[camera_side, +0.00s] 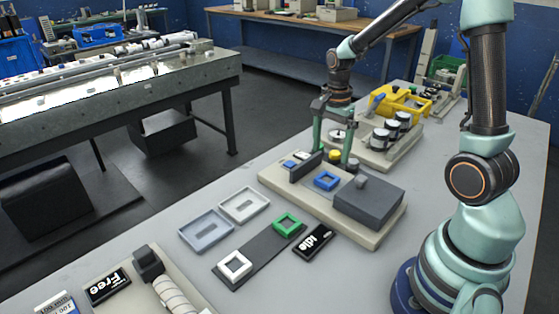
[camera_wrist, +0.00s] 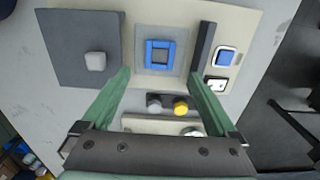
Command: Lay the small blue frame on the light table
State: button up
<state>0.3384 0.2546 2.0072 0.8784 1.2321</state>
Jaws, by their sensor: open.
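The small blue frame (camera_side: 326,187) lies flat on a grey square patch of a beige base plate. In the wrist view the blue frame (camera_wrist: 149,55) shows whole, with a dark centre. My gripper (camera_side: 333,158) is above the beige plate with its two green fingers spread and nothing between them. In the wrist view my gripper (camera_wrist: 163,84) points toward the blue frame, apart from it. The pale grey work table (camera_side: 130,235) spreads under everything; I cannot tell whether another surface is the light table.
A dark block (camera_side: 368,205) and a dark upright bar (camera_side: 305,166) flank the blue frame. A dark strip (camera_side: 258,258) bears a white frame (camera_side: 235,273) and a green frame (camera_side: 289,217). Two shallow trays (camera_side: 206,248) (camera_side: 244,222) lie left of it. Bare table shows around these.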

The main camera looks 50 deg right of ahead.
jog(key=s+a+r+n+t, duration=0.2)
jog(key=a+r+n, duration=0.4)
jog(key=n, duration=0.3)
jog(key=s+a+r+n+t, duration=0.3)
jog(key=s+a+r+n, duration=0.2)
jog(key=n, duration=0.4)
notch_tip(320, 180, up, 2)
jog(key=shift+a+t, duration=0.3)
jog(key=shift+a, duration=0.45)
